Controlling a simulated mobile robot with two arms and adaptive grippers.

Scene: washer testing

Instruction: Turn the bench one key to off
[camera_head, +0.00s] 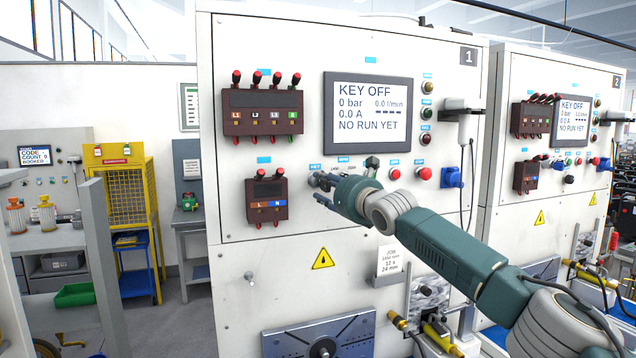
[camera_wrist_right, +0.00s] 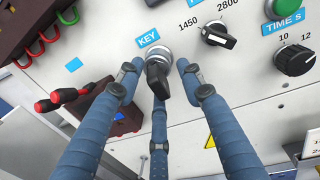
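The bench one panel (camera_head: 230,200) is a white cabinet marked 1. Its screen (camera_head: 369,112) reads "KEY OFF", "0 bar", "0.0 A" and "NO RUN YET". In the right wrist view the key switch (camera_wrist_right: 157,76) is a black key in a round metal collar below the blue KEY label (camera_wrist_right: 148,38). My right gripper (camera_wrist_right: 157,88) has its fingers spread around the key, with visible gaps at both sides; contact with the middle finger is unclear. In the head view my right gripper (camera_head: 324,190) is at the panel and largely hides the key. My left gripper is out of view.
A black speed knob (camera_wrist_right: 218,34) and a time knob (camera_wrist_right: 294,60) are right of the key. A dark terminal block (camera_head: 267,200) with red plugs sits close at its left. Bench two (camera_head: 555,190) stands at the right. A yellow cage (camera_head: 122,205) stands at the left.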

